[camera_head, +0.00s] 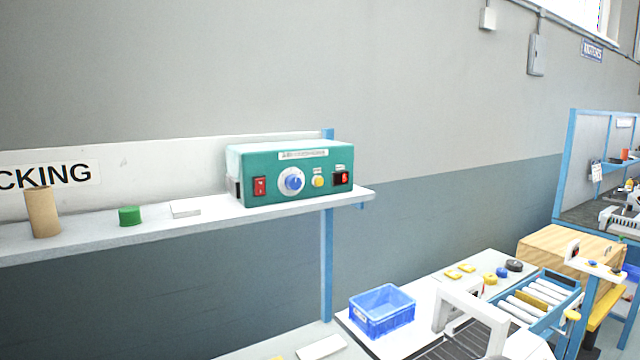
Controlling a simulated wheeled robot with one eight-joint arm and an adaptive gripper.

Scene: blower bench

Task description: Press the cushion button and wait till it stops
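Small labels sit above the yellow button and the right switch, too small to read, so I cannot tell by name which is the cushion button. My gripper is not in view.
Below are a blue crate (382,312), a white arched frame (470,305) and a roller conveyor (540,299). The space before the box looks clear.

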